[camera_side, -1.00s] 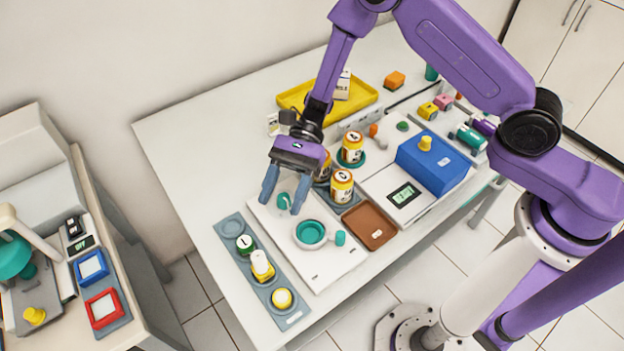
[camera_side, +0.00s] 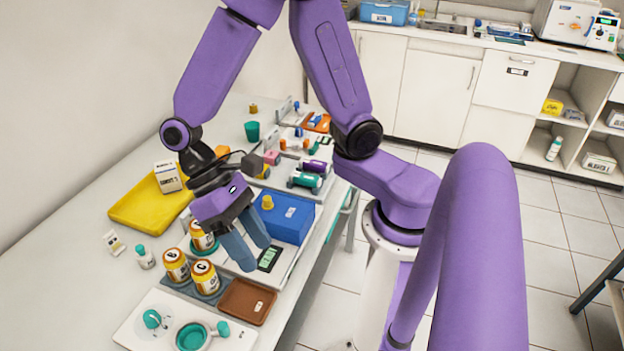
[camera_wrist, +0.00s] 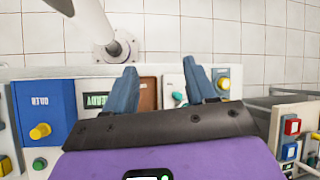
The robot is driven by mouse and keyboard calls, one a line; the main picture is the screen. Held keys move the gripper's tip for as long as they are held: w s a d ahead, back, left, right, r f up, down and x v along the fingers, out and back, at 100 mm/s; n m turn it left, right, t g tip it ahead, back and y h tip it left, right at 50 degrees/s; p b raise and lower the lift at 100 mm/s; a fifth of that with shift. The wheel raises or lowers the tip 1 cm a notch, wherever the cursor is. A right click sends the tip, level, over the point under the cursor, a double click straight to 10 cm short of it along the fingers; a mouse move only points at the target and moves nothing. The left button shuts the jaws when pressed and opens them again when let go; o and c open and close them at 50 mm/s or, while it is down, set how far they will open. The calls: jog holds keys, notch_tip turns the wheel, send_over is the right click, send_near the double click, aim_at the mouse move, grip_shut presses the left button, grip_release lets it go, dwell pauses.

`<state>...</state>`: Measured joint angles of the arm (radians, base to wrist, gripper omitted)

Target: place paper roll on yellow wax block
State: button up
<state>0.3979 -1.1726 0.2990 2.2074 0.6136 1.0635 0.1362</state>
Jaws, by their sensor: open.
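My gripper (camera_side: 255,254) is open and empty, fingers pointing down beside the blue box (camera_side: 286,218) and near the grey scale display (camera_side: 269,258). In the wrist view my gripper (camera_wrist: 160,70) shows its two blue-grey fingers apart with nothing between them. A small yellow block (camera_side: 263,171), probably the yellow wax block, sits beyond the blue box, partly behind my arm, near a pink block (camera_side: 271,157). A green roll with a white band (camera_side: 304,181) and a purple one (camera_side: 315,166) lie to its right. I cannot tell which is the paper roll. Neither shows in the wrist view.
Several yellow-labelled jars (camera_side: 205,277) stand left of my fingers, with a brown tray (camera_side: 246,301) in front. A yellow tray (camera_side: 140,212) holds a white box (camera_side: 168,177). A teal cup (camera_side: 252,131) stands farther back.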

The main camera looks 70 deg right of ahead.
jog(key=s+d+r+n+t, duration=0.2)
jog(key=s+d+n+t, duration=0.1)
jog(key=d+n, duration=0.2)
jog(key=s+d+r+n+t+h, duration=0.1)
jog(key=d+n+t, duration=0.3)
jog(key=d, duration=0.4)
jog(key=shift+s+r+n+h, duration=0.3)
jog(key=shift+s+r+n, duration=0.35)
jog(key=shift+s, duration=0.25)
